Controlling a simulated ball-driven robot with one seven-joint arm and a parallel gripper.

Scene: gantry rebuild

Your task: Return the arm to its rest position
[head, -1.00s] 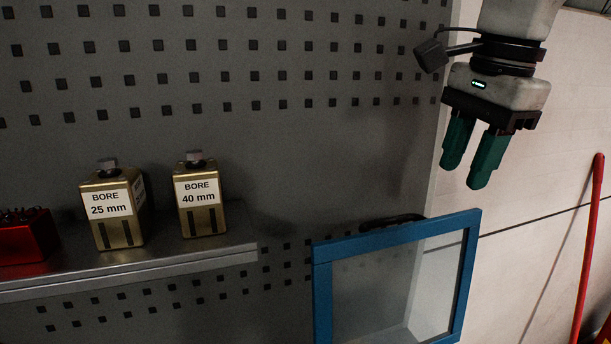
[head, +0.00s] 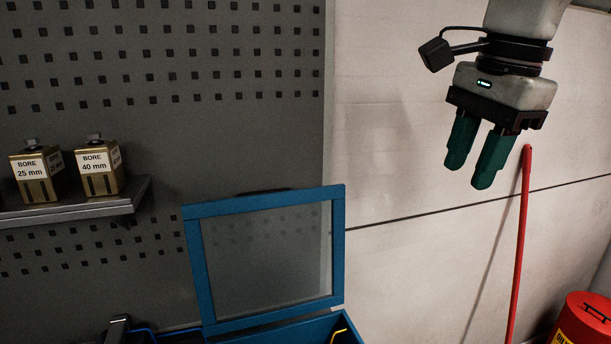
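My gripper (head: 478,165) hangs at the upper right of the head view, its two green fingers pointing down. There is a gap between the fingers and nothing is held in it. It is in front of the pale wall, clear of other things. The part of my arm above the wrist runs out of the top of the view.
A blue-framed lid (head: 338,245) stands open on a blue box (head: 285,333) at bottom centre. Two brass blocks, BORE 25 mm (head: 37,188) and BORE 40 mm (head: 100,182), sit on a shelf (head: 75,210). A red pole (head: 519,240) and red can (head: 583,322) are right.

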